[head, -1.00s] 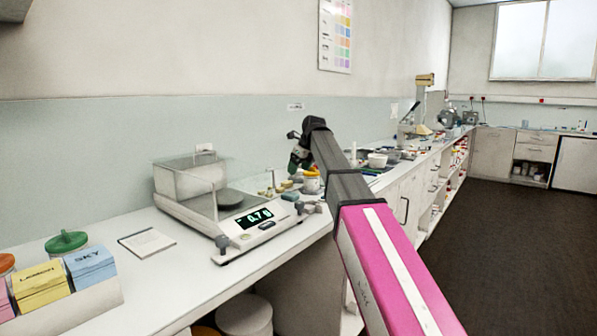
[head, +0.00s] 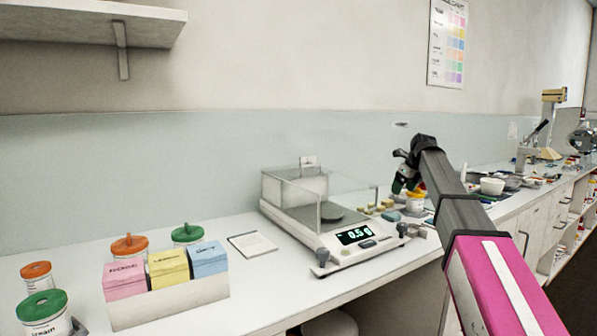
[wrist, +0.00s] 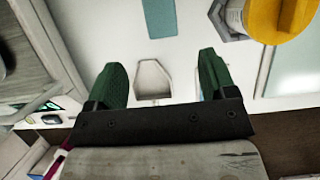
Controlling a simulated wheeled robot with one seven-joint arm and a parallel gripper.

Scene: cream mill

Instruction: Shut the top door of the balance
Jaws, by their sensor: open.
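The balance (head: 345,243) stands on the white bench in the head view, with a lit display reading about 0.5 g. Its clear glass shield (head: 297,190) rises around a round grey pan (head: 331,212). The pale top panel is hard to make out against the glass, so I cannot tell how far the top door is open. My gripper (head: 403,177) is in the air to the right of the balance, apart from it. In the wrist view its two green fingers (wrist: 163,78) are spread apart with nothing held between them.
A jar with a yellow-orange lid (head: 416,200) and small blocks stand right of the balance, below my gripper. A notepad (head: 252,244) lies left of it. A rack of pink, yellow and blue boxes (head: 168,304) and several lidded jars stand further left. A shelf (head: 80,25) hangs at upper left.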

